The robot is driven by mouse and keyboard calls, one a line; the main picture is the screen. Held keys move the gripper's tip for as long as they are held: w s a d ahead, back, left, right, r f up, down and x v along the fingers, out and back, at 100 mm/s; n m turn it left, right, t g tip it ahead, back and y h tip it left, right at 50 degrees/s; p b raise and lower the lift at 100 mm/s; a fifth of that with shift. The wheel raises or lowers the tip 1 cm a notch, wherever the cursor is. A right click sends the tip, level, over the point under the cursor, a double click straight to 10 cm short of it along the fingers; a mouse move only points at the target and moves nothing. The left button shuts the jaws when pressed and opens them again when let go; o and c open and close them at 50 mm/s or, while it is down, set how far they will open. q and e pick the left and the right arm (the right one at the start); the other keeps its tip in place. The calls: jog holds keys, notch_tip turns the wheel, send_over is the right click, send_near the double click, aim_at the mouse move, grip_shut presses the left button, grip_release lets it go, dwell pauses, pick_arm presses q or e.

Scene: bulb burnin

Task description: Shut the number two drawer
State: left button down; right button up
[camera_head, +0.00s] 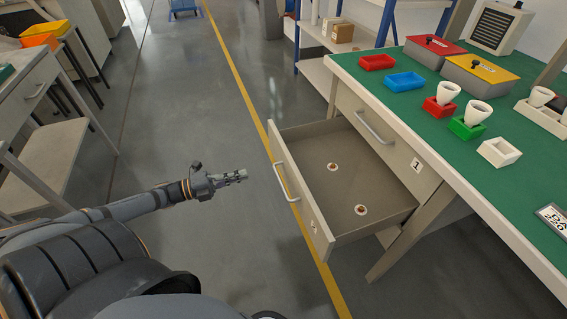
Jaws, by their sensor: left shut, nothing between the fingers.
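The number two drawer (290,204) stands pulled out from under the green-topped bench, below the drawer marked 1. Its front faces left and carries a silver bar handle (286,182) and a number label near its lower end. Two small round items (333,166) lie apart on the drawer floor. My left gripper (243,175) is shut and empty, a short way left of the drawer handle and apart from it. My right gripper is not in view.
Drawer 1 (385,141) is shut. On the bench top (470,180) stand red and blue trays, lidded boxes, bulbs in coloured holders and a white holder (499,152). The grey floor left of the drawer is clear. A side table (50,80) stands at the left.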

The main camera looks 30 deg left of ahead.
aim_at(289, 163)
pick_arm(q)
jog(key=b+x, duration=0.4)
jog(key=x, duration=0.8)
jog(key=shift+f+b, duration=0.15)
jog(key=shift+b, duration=0.25)
jog(key=shift+w+d, duration=0.3)
jog(key=shift+w, duration=0.1)
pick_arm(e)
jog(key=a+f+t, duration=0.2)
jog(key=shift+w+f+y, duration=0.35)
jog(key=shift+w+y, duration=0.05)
pick_arm(q)
jog(key=shift+d, duration=0.1)
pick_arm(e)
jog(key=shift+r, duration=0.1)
